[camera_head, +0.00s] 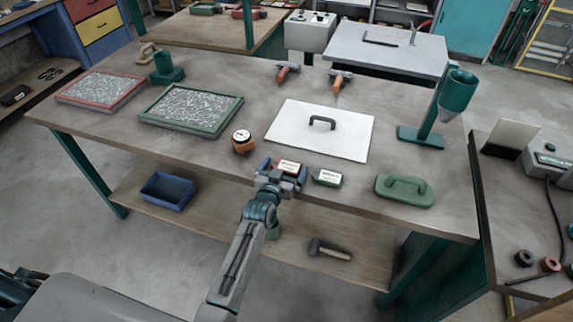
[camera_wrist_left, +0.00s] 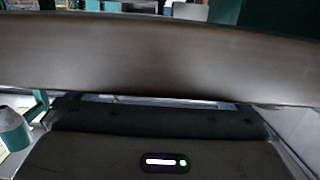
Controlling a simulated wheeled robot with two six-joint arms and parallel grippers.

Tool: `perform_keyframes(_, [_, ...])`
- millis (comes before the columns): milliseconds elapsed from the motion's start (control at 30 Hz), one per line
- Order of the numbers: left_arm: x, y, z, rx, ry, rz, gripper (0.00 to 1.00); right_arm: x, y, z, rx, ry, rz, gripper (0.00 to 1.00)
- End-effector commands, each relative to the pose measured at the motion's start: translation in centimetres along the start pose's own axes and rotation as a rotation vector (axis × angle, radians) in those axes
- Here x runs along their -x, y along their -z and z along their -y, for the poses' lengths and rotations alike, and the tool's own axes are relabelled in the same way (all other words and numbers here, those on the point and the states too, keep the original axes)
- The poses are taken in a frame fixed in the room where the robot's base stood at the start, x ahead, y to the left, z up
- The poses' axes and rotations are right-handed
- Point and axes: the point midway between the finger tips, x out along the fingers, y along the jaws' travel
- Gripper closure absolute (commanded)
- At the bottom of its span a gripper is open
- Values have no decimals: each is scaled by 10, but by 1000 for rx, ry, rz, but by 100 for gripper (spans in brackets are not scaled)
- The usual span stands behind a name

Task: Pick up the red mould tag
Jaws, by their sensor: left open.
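The red mould tag (camera_head: 289,166) lies near the front edge of the workbench, with a white label on top and red showing around it. My left gripper (camera_head: 284,172) is open, its two blue fingers on either side of the red tag. I cannot tell whether the fingers touch it. A similar green tag (camera_head: 327,177) lies just to the right of the gripper. Neither tag shows in the left wrist view, where a broad dark brown band (camera_wrist_left: 160,60) fills the upper part. My right gripper is not in view.
On the workbench (camera_head: 215,158), an orange-based dial gauge (camera_head: 241,141) stands left of the gripper. A white plate with a handle (camera_head: 345,140) lies behind it, and a green float (camera_head: 404,190) lies to the right. Two framed trays (camera_head: 190,109) (camera_head: 101,88) sit at left.

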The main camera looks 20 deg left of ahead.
Motion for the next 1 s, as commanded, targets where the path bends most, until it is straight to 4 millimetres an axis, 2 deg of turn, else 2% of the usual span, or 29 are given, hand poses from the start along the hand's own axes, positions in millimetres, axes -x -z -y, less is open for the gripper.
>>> perform_keyframes(233, [-1,-1,0,0,0,0,0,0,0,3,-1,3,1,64])
perform_keyframes(433, [-1,-1,0,0,0,0,39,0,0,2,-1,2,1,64])
perform_keyframes(767, [-1,4,0,1,0,-2,41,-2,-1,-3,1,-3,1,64])
perform_keyframes(867, [1,17,0,2,0,-4,41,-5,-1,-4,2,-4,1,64])
perform_keyframes(1000, [5,45,0,1,0,-6,41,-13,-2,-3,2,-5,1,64])
